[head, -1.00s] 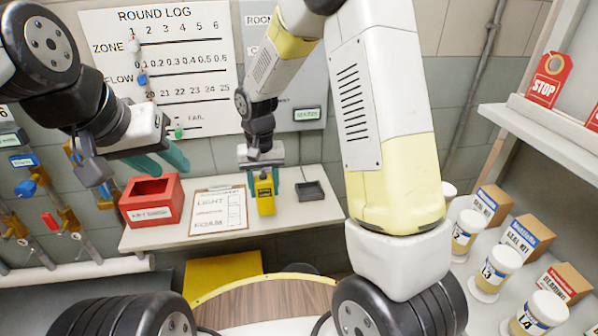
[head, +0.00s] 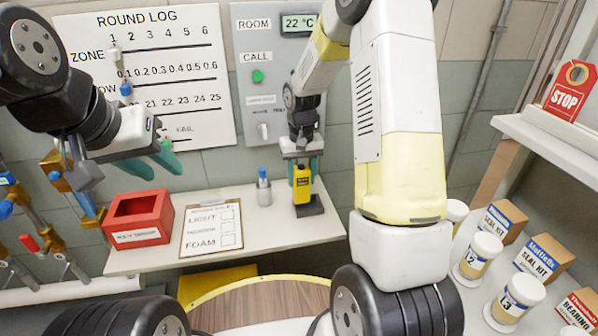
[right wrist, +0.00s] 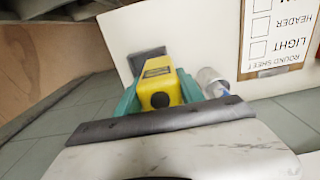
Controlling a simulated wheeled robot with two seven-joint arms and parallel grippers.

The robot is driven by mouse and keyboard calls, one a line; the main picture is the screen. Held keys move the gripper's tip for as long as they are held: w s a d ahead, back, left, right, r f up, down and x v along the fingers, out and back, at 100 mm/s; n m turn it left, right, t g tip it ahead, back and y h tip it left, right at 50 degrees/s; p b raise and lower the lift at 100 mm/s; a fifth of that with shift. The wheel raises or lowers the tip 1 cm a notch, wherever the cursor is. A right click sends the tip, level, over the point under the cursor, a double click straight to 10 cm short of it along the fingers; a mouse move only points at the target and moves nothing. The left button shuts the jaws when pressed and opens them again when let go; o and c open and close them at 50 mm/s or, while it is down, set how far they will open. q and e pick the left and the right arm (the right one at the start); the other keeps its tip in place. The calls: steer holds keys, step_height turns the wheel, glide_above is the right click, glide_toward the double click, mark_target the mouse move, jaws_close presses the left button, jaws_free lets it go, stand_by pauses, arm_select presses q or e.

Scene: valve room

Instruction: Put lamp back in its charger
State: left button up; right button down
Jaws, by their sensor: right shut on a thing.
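The yellow lamp (head: 301,184) with a dark label is upright in my right gripper (head: 302,166), whose teal fingers are shut on it. The charger (head: 312,208), a small dark dock, lies on the white shelf directly under the lamp. The lamp's lower end overlaps the charger in the head view; I cannot tell whether it is seated or just above. In the right wrist view the lamp (right wrist: 158,88) sits between the fingers, with the charger (right wrist: 148,56) just past it. My left gripper (head: 152,163) is open and empty, in front of the wall board at left.
A clipboard (head: 212,228) and a red open box (head: 140,218) lie further left on the shelf (head: 270,228). A wall panel (head: 262,100) is behind. Jars and boxes fill the right side.

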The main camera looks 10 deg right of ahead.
mark_target(308, 184)
steer(key=shift+w+d+f, duration=0.1)
steer(key=shift+w+d, duration=0.1)
steer(key=shift+d, duration=0.3)
steer(key=shift+w+d, duration=0.15)
steer(key=shift+d, duration=0.3)
steer(key=shift+w+d+f, duration=0.1)
steer(key=shift+d+f, duration=0.05)
steer(key=shift+f, duration=0.75)
steer(key=shift+d+f, duration=0.1)
steer(key=shift+f, duration=0.75)
steer(key=shift+f, duration=0.1)
steer(key=c, duration=0.7)
jaws_free()
